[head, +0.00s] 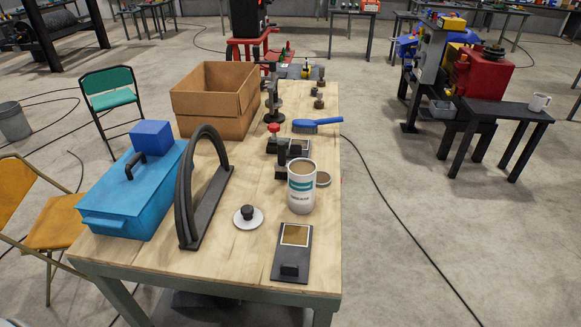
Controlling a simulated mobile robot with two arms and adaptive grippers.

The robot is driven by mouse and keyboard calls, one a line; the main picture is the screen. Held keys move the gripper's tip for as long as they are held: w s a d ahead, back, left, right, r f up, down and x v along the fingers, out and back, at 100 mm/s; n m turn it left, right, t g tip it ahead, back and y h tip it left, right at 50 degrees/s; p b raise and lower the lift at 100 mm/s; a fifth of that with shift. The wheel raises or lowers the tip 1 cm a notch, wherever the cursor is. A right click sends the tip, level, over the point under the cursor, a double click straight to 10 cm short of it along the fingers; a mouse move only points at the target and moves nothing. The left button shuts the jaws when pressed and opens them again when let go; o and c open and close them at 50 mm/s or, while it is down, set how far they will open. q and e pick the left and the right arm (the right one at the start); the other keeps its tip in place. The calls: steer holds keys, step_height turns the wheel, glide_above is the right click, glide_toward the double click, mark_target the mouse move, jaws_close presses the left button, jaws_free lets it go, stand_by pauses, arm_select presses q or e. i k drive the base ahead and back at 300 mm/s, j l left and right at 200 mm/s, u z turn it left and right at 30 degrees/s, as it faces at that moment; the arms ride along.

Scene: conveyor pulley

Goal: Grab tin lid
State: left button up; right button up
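A white tin (301,190) with a teal label stands upright near the front right of the wooden table; its round top looks brown. A round white lid (249,222) with a black knob lies flat on the table to the left of the tin, apart from it. Neither of my grippers is in view.
A black arched part (186,190) and a blue toolbox (130,205) stand left of the white lid. A dark plate (291,262) lies in front of the tin. Behind are a vise-like clamp (283,150), a blue brush (316,125) and a cardboard box (208,112).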

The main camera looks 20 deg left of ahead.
mark_target(249, 217)
steer(key=l+u, duration=0.3)
steer(key=l, duration=0.45)
steer(key=k+l+u, duration=0.15)
steer(key=l+u, duration=0.2)
steer(key=l, duration=0.4)
